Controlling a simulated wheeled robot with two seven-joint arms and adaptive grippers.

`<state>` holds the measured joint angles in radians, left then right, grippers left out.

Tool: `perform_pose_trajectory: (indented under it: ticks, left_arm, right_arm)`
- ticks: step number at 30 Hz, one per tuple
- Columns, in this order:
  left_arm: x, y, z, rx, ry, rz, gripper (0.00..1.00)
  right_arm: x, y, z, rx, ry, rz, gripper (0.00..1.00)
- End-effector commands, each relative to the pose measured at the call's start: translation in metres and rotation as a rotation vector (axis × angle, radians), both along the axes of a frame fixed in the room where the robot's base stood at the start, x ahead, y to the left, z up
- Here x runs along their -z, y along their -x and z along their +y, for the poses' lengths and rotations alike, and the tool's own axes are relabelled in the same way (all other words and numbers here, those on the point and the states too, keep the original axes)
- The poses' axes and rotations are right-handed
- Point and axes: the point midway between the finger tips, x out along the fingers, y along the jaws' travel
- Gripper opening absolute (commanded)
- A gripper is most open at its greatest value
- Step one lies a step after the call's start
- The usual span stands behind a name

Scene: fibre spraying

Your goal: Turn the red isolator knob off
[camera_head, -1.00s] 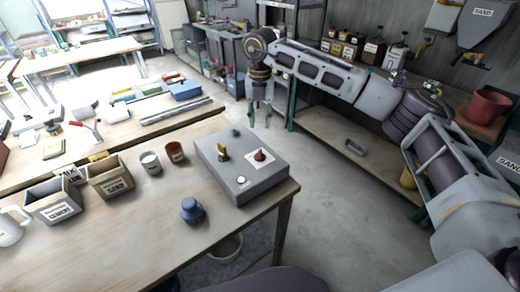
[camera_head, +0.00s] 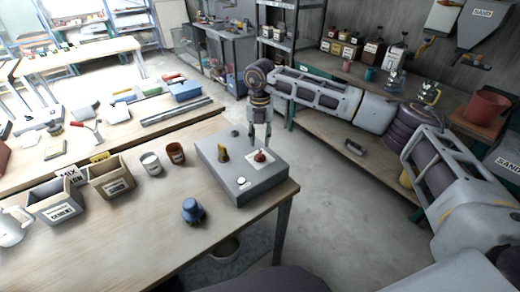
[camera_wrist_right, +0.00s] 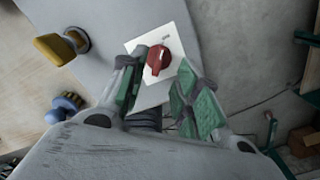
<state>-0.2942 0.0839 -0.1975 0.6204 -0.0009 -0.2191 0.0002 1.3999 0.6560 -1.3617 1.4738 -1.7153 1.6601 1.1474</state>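The red isolator knob (camera_head: 261,156) sits on a white plate on top of a grey control box (camera_head: 228,188). In the right wrist view the knob (camera_wrist_right: 157,60) is round with a raised grip bar, on its white plate (camera_wrist_right: 178,42). My right gripper (camera_head: 259,146) is above the box, close to the knob. In the right wrist view the gripper (camera_wrist_right: 156,88) is open, its green-padded fingers apart, with the knob just beyond and between the tips. No contact is clear. My left gripper is not in view.
A blue knobbed object (camera_head: 192,210) stands on the wooden table (camera_head: 130,232) in front. Cups and bins labelled with words stand to the left. Open floor lies right of the table.

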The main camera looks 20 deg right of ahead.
Motion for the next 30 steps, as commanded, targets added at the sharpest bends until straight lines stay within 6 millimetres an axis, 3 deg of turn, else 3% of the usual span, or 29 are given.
perform_pose_trajectory:
  ticks: [9,15,28,30]
  left_arm:
    - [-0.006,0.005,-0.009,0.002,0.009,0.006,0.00]
    - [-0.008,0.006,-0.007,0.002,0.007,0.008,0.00]
    - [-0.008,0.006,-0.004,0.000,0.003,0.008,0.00]
    - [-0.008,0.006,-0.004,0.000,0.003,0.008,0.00]
  right_arm:
    - [0.041,0.001,0.000,0.000,0.002,0.002,0.32]
    - [0.058,0.000,0.000,0.000,0.001,0.000,0.32]
    - [0.064,0.000,0.000,0.000,0.001,-0.001,0.32]
    - [0.064,0.000,0.000,0.000,0.001,-0.001,0.23]
